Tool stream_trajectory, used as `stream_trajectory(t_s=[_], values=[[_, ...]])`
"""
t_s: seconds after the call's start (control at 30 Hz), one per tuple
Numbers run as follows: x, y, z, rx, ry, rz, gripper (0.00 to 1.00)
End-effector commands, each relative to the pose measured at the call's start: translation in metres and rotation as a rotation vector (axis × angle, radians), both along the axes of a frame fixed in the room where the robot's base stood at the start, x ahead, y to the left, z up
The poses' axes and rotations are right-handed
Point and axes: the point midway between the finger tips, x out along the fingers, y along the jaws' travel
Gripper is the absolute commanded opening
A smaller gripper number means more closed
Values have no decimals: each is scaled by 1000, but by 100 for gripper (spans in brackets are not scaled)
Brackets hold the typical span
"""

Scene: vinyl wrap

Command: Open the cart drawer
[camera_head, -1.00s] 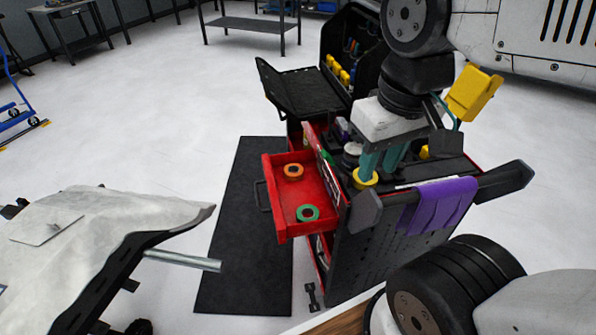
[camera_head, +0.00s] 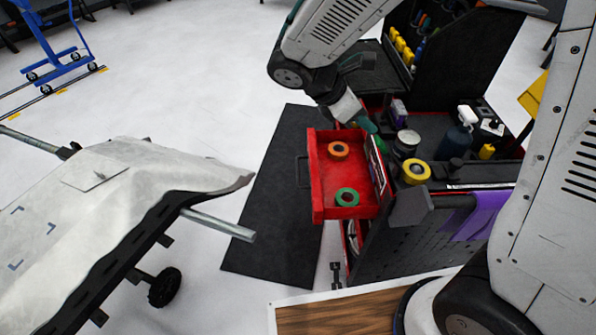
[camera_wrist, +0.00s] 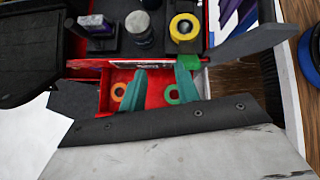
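The tool cart's red drawer (camera_head: 345,202) stands pulled out to the left, with its dark handle (camera_head: 302,171) on the front. An orange tape roll (camera_head: 338,150) and a green tape roll (camera_head: 347,197) lie inside. My gripper (camera_head: 369,124) is at the drawer's far inner corner, beside the cart top. In the wrist view, my gripper's two teal fingers (camera_wrist: 162,85) are apart with nothing visible between them. The red drawer (camera_wrist: 155,98) shows behind them. The handle is not clear in that view. Whether the fingers touch the cart cannot be told.
The cart top holds a yellow tape roll (camera_head: 416,171), a white-lidded can (camera_head: 407,142) and a spray bottle (camera_head: 457,140). A purple cloth (camera_head: 484,222) hangs at the side. A covered panel on a stand (camera_head: 130,200) is left. A black mat (camera_head: 268,225) lies before the drawer.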

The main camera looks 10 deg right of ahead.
Motion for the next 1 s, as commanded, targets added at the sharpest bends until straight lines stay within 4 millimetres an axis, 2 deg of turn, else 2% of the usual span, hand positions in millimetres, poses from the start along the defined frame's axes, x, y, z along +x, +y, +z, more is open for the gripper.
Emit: stream_trajectory(t_s=[0.17,0.33,0.43,0.6,0.8,1.0], values=[[23,31,-44,-194,200,282,32],[43,73,-102,-449,441,610,32],[49,101,-140,-611,579,797,32],[49,143,-202,-871,777,1056,32],[42,168,-244,-1047,898,1207,32],[45,170,-256,-1100,933,1247,32]])
